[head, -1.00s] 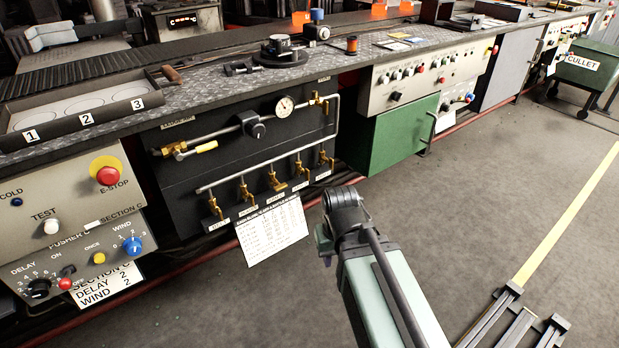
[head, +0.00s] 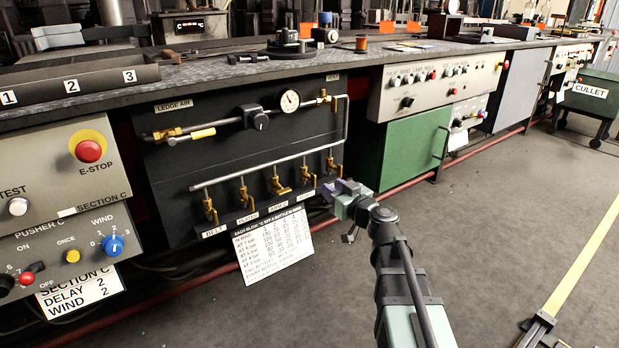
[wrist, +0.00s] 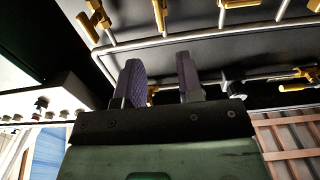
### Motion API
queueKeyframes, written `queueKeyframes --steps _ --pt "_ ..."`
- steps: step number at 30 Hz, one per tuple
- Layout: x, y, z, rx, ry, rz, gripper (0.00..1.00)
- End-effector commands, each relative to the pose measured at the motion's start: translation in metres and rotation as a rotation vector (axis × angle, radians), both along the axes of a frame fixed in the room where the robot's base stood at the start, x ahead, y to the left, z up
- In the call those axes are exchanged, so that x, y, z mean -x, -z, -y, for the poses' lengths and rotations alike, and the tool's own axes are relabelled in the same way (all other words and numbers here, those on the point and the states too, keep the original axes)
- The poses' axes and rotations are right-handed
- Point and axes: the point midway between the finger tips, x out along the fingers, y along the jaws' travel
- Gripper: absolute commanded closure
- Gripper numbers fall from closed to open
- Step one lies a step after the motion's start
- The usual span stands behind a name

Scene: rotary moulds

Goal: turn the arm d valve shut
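A row of brass valves with yellow handles hangs from a grey pipe on the dark panel. They are the BELT valve (head: 210,210), a second valve (head: 245,195), a third valve (head: 279,186), a fourth valve (head: 305,173) and a fifth valve (head: 332,164). Only BELT reads clearly, so I cannot tell which is arm d. The third valve's handle looks turned more crosswise than its neighbours'.
A printed card (head: 272,245) hangs below the valves. Above are a gauge (head: 290,101), a black knob (head: 256,118) and the ledge air pipe. A green cabinet (head: 412,150) stands to the right, the E-STOP panel (head: 55,165) to the left.

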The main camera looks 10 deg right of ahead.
Motion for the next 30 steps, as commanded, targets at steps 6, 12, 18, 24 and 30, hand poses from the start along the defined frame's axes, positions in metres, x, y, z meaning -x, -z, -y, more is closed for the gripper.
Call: queueKeyframes --steps 6,12,18,24,30 --pt "-0.016 0.000 -0.007 0.001 -0.004 -0.001 0.66" --pt "-0.059 0.000 -0.026 0.002 -0.006 -0.001 0.66" --pt "-0.092 0.000 -0.041 0.001 -0.006 -0.002 0.66" --pt "-0.099 0.000 -0.045 0.001 -0.004 -0.002 0.66" --pt "-0.099 0.000 -0.045 0.001 -0.005 -0.002 0.75"
